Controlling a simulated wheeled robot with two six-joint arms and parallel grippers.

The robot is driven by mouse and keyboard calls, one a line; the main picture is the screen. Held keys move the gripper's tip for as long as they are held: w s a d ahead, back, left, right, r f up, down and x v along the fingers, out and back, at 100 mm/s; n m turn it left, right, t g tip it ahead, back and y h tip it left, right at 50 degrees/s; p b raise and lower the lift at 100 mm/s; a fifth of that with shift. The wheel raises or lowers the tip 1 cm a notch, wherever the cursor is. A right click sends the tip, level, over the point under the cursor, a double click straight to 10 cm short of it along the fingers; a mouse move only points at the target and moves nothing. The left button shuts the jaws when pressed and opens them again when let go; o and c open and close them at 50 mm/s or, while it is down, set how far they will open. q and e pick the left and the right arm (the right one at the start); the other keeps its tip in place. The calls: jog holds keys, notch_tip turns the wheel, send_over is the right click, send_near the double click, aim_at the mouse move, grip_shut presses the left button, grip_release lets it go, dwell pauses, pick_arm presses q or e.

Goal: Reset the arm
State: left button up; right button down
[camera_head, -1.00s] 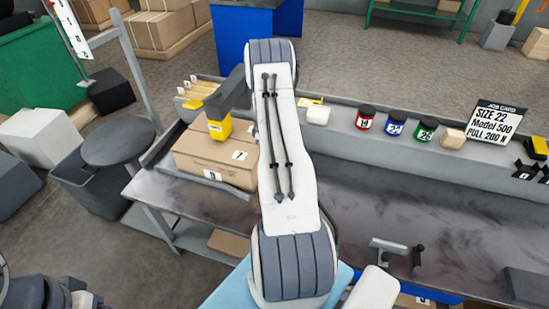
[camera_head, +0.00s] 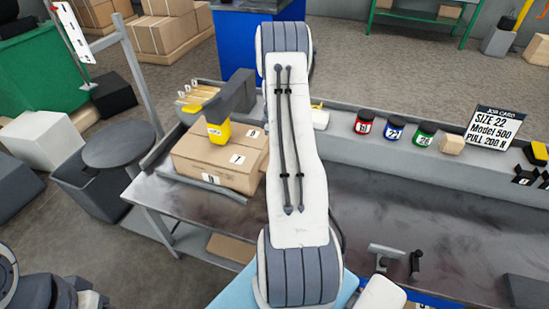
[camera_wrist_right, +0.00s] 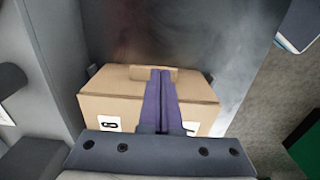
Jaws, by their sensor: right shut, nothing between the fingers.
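My right arm stands across the middle of the head view, its white link with grey joints at top and bottom. My right gripper (camera_wrist_right: 162,75) shows in the wrist view with its two dark purple fingers pressed together and nothing between them. Its fingers point over a brown carton (camera_wrist_right: 110,88) with number labels; I cannot tell whether they touch it. In the head view I cannot make out this gripper's fingers.
Cartons (camera_head: 205,155) sit at the bench's left, with a dark, yellow-ended object (camera_head: 218,132) by them. Red (camera_head: 364,123), blue (camera_head: 395,128) and green (camera_head: 424,134) jars and a job card (camera_head: 492,128) line the back ledge. A grey T-shaped piece (camera_head: 387,253) stands at the front. Mid-right bench is clear.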

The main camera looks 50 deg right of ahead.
jog(key=shift+r, duration=1.8)
